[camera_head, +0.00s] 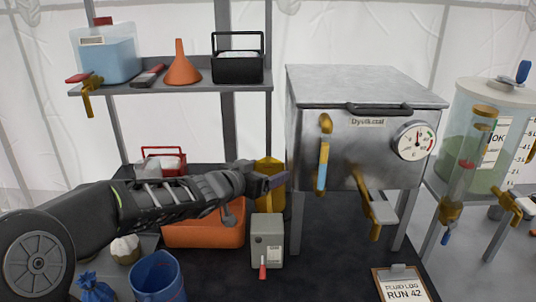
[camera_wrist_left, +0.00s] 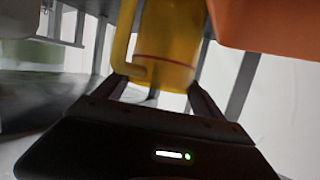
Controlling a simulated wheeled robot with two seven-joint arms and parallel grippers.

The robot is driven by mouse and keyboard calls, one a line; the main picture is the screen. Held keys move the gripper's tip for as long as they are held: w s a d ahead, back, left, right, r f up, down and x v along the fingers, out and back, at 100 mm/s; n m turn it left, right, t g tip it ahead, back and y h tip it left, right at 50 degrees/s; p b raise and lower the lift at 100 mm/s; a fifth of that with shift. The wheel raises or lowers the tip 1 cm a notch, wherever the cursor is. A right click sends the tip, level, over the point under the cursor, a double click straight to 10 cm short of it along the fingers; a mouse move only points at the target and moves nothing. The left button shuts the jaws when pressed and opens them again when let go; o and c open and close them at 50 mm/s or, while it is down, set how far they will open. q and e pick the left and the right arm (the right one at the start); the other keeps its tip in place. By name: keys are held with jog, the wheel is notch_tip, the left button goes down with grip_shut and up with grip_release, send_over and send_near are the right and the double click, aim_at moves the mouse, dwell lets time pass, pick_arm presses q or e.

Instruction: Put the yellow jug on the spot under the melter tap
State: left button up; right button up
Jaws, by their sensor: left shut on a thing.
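The yellow jug (camera_head: 269,169) is in the head view behind my left gripper (camera_head: 268,183), between the orange bin and the melter. In the left wrist view the jug (camera_wrist_left: 168,40) shows large, with a red line around it, between the two fingers. My left gripper (camera_wrist_left: 160,92) is shut on the jug. The melter is a grey metal box (camera_head: 365,120) with a gauge, and its brass tap (camera_head: 368,200) sticks out low at the front. The spot under the tap cannot be made out. My right gripper is not in view.
An orange bin (camera_head: 203,233) is to the left, a blue bucket (camera_head: 157,277) in front. A clipboard (camera_head: 403,285) lies at the front right. Dark surface under the melter looks clear.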

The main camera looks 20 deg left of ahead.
pick_arm(q)
jog(key=p, duration=0.1)
jog(key=w+g+p, duration=0.1)
jog(key=p, duration=0.1)
jog(key=shift+w+d+r, duration=0.1)
jog(key=shift+r, duration=0.25)
jog(key=shift+f, duration=0.35)
jog(key=shift+f+b, duration=0.55)
jog(key=shift+f, duration=0.05)
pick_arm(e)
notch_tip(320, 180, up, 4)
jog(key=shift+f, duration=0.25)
pick_arm(q)
jog(key=shift+f, duration=0.2)
jog(key=o, duration=2)
jog(key=shift+r, duration=0.1)
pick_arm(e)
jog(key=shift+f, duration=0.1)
